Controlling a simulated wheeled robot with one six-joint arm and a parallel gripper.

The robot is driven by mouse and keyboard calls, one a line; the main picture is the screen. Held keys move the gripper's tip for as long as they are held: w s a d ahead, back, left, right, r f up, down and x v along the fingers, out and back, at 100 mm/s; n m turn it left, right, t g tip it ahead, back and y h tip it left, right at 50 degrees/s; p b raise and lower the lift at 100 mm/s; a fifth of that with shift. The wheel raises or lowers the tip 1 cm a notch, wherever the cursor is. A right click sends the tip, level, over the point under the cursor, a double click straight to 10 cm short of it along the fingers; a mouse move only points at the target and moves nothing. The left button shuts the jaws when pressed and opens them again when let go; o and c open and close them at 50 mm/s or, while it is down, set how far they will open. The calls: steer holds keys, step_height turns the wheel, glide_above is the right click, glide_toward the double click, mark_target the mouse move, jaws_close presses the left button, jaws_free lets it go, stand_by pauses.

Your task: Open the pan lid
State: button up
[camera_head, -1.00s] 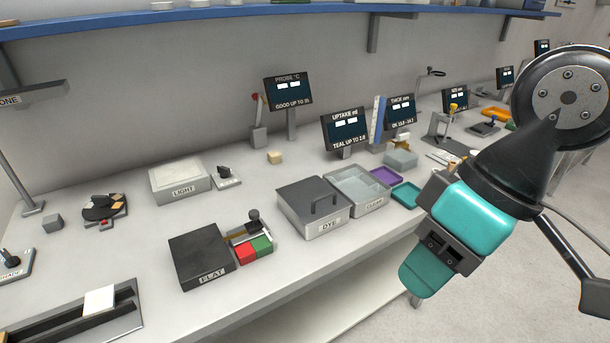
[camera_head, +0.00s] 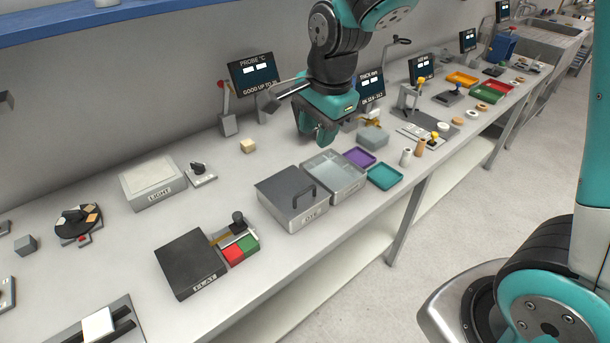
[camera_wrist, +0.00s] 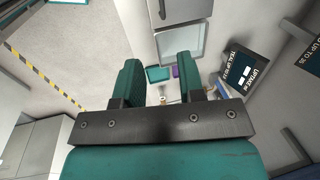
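The DYE pan (camera_head: 312,219) stands on the bench with its dark lid (camera_head: 283,188) closed flat on top. A dark arched handle (camera_head: 303,194) rises from the lid. Part of the lid handle also shows at the top of the wrist view (camera_wrist: 163,8). My gripper (camera_head: 316,135) is above the bench, behind and slightly right of the DYE pan, pointing down and apart from the lid. In the wrist view my gripper (camera_wrist: 158,62) has its two teal fingers spread with nothing held between them.
The open CLEAR pan (camera_head: 340,180) adjoins the DYE pan on the right. Purple (camera_head: 359,157) and teal (camera_head: 384,177) trays lie beyond it. A display (camera_head: 371,86) stands behind my gripper. Bench between LIGHT box (camera_head: 152,184) and DYE pan is partly clear.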

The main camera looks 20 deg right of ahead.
mark_target(305, 190)
steer(key=w+f, duration=0.1)
steer(key=f, duration=0.4)
steer(key=w+f+p, duration=0.1)
steer(key=f, duration=0.5)
steer(key=w+a+f+p, duration=0.1)
steer(key=f, duration=0.5)
steer(key=shift+w, duration=0.3)
jaws_close()
